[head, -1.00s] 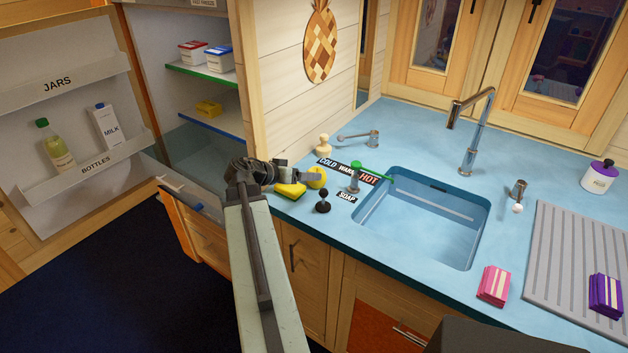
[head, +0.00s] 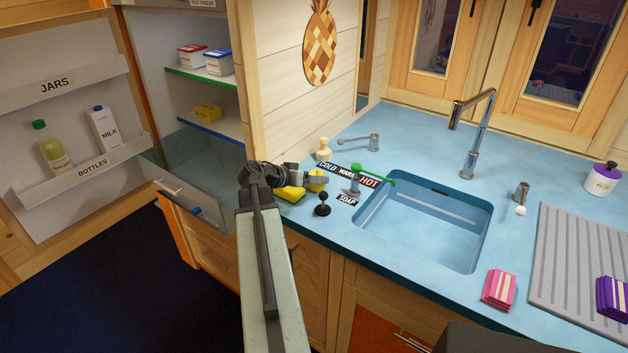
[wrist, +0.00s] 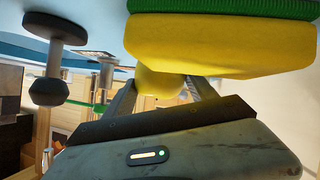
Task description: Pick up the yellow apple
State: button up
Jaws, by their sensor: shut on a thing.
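The yellow apple (head: 317,187) is at the left part of the blue counter, just behind a yellow sponge with a green scrub side (head: 291,193). My gripper (head: 318,177) is at the apple and partly hides it in the head view. In the wrist view the apple (wrist: 160,84) sits between my two fingers, and my gripper (wrist: 160,92) is shut on it. The sponge (wrist: 220,45) fills the top of the wrist view, close to the fingers. Whether the apple still touches the counter cannot be told.
A wooden pawn-like piece (head: 323,149) stands behind. The open fridge (head: 205,120) is left, with a pulled-out drawer (head: 195,185).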

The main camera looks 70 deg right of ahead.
notch_tip(320, 180, up, 10)
jog(key=p, duration=1)
